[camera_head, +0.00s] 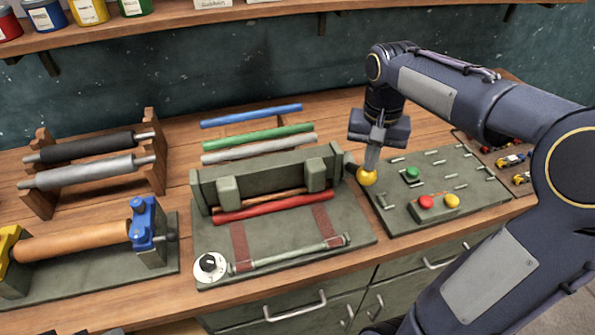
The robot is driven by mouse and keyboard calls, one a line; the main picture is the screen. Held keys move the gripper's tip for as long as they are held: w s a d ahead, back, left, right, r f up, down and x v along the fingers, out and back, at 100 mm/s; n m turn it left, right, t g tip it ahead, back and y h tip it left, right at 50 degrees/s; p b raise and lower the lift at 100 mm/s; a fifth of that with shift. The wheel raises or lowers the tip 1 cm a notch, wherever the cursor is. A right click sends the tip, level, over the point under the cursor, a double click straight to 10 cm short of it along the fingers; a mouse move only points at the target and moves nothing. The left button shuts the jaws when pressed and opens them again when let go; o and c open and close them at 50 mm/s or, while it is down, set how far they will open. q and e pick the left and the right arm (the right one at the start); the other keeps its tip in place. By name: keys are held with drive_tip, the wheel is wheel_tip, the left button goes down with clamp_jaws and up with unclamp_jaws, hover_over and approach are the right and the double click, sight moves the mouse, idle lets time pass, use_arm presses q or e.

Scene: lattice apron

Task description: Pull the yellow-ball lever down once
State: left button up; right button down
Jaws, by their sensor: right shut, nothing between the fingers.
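The lever's yellow ball (367,177) shows at the right end of the grey-green machine (260,237), beside the button panel. Most of the lever's arm is hidden or too small to make out. My right gripper (371,165) points down from above, with its fingers shut and their tips at the top of the yellow ball. They look in contact with it or very close; I cannot tell which. Nothing is held between them. My left gripper is not in view.
A panel (440,205) with green, red and yellow buttons lies right of the ball. Blue (252,115), green (258,138) and pale rods lie behind the machine. Racked rollers (88,147) and an orange roller (72,240) stand left. A shelf with cans runs above.

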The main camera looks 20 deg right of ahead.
sight(371, 175)
drive_tip(key=shift+s+f, duration=0.15)
drive_tip(key=shift+f, duration=0.15)
drive_tip(key=shift+s+f+b, duration=0.3)
drive_tip(key=shift+f+b, duration=0.15)
drive_tip(key=shift+f, duration=0.15)
drive_tip(key=shift+s+a+f+b, duration=0.1)
drive_tip(key=shift+s+f+b, duration=0.1)
drive_tip(key=shift+f+b, duration=0.35)
drive_tip(key=shift+f, duration=0.1)
drive_tip(key=shift+f, duration=0.2)
drive_tip(key=shift+r, duration=0.1)
idle(0.3)
